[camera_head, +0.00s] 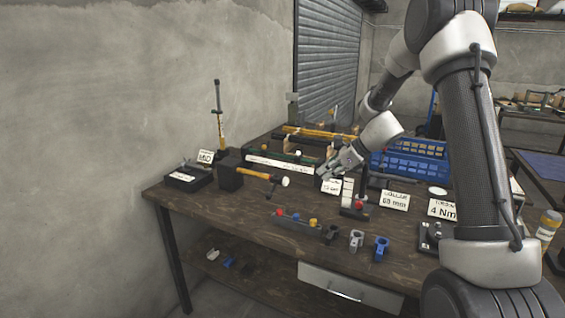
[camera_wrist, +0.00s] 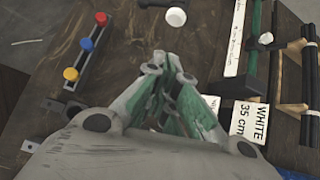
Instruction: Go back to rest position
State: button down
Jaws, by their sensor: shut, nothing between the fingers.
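My gripper (camera_head: 326,171) hangs over the middle of the workbench (camera_head: 215,217) in the head view, at the end of my bent arm. In the wrist view, the fingers of my gripper (camera_wrist: 168,66) come together at their tips, with nothing between them. The gripper is above the bench top, close to a white card reading "WHITE 35 cm" (camera_wrist: 250,122). Whether the fingers touch anything below is hard to tell.
A hammer (camera_head: 262,176) lies across a dark block left of the gripper. A rack with red, blue and yellow knobs (camera_head: 297,221) and several small clamps (camera_head: 356,240) stand in front. Blue bins (camera_head: 410,167) and label cards (camera_head: 394,201) are to the right.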

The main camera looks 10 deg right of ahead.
jog(key=s+d+n+g+h, duration=0.2)
jog(key=s+d+n+g, duration=0.15)
jog(key=s+n, duration=0.8)
jog(key=s+d+r+n+t+h, duration=0.1)
jog(key=s+r+n, duration=0.5)
jog(key=s, duration=0.8)
jog(key=s+d+r+n+t+h, duration=0.1)
jog(key=s+d+r+n+h, duration=0.3)
jog(key=s+r, duration=0.5)
jog(key=s+n, duration=0.2)
jog(key=s, duration=0.3)
jog(key=shift+s+d+r+t, duration=0.15)
jog(key=shift+d+r+t, duration=0.1)
jog(key=shift+t, duration=0.1)
jog(key=c, duration=2.2)
grip_release()
